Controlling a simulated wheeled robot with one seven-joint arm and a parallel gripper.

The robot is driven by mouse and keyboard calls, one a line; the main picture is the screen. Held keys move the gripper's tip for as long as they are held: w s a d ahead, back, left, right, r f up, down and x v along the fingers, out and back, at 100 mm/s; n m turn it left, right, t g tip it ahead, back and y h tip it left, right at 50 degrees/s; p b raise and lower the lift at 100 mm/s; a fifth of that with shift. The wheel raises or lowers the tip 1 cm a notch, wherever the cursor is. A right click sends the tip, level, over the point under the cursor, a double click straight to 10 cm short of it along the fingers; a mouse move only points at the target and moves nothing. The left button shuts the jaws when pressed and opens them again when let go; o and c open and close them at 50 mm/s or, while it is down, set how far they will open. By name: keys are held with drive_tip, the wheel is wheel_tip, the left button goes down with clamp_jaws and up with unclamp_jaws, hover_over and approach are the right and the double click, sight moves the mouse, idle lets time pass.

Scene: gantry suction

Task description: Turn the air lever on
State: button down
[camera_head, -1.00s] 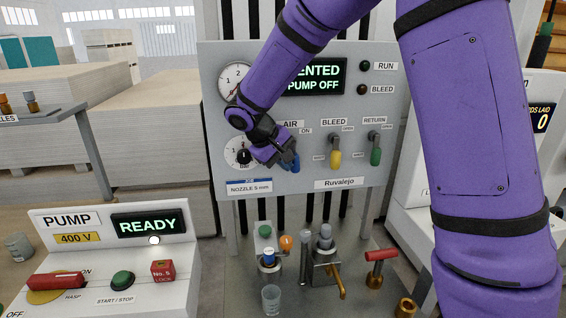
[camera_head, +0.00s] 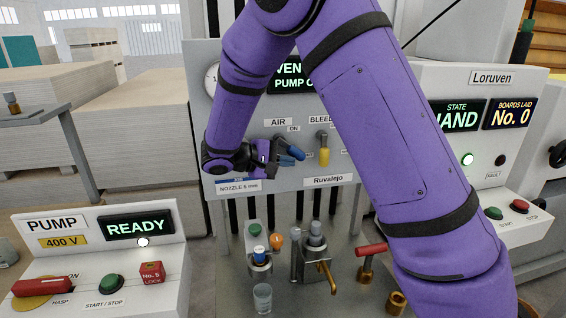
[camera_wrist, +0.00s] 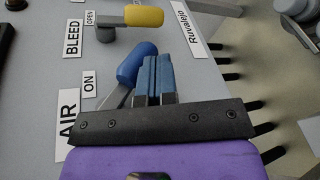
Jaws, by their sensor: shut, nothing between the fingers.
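The blue air lever (camera_head: 292,151) is on the grey panel (camera_head: 200,130), under the AIR and ON labels. Its handle slants to the right and down from its pivot, unlike the yellow bleed lever (camera_head: 324,156), which hangs straight down. My gripper (camera_head: 284,160) is shut and empty, at the left and lower side of the blue handle. In the wrist view, the closed fingers (camera_wrist: 155,78) lie right beside the blue handle (camera_wrist: 137,64) and seem to touch it. The arm hides part of the panel, including the green return lever. The panel display partly shows PUMP OFF.
The pump box (camera_head: 105,260) with a READY display stands at lower left. Valves, a glass (camera_head: 262,297) and a red-handled tap (camera_head: 370,250) stand below the panel. A machine with a HAND display (camera_head: 456,116) is at right.

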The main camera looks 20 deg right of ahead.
drive_tip(key=shift+d, duration=0.25)
idle(0.5)
